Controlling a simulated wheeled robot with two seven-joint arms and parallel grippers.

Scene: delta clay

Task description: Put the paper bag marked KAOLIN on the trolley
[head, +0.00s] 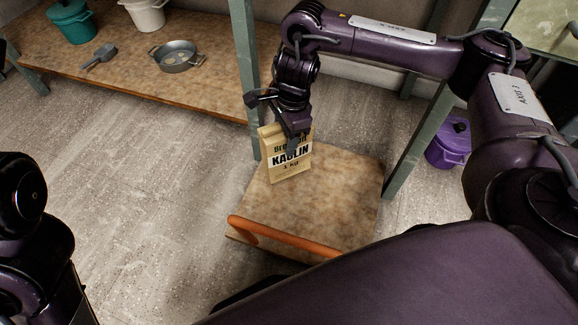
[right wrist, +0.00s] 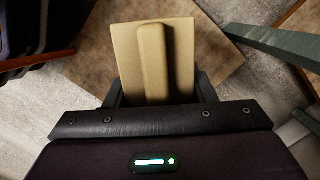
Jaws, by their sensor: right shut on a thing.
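The paper bag marked KAOLIN (head: 291,160) is tan with dark lettering and stands upright in the head view. My right gripper (head: 296,131) is shut on its top from above. In the right wrist view the bag's folded top (right wrist: 153,55) sits between the two dark fingers. The trolley (head: 335,190) has a brown, worn flat top and an orange handle at its near side. The bag is over the trolley's left far part; I cannot tell whether its base touches the top. My left gripper is out of sight; only part of my left arm shows.
A low wooden shelf (head: 130,75) at upper left holds a teal pot (head: 72,22), a white pot (head: 146,14), a grey scoop (head: 100,56) and a metal pan (head: 177,56). Green posts (head: 246,70) flank the trolley. A purple pot (head: 449,143) stands at right. The left floor is clear.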

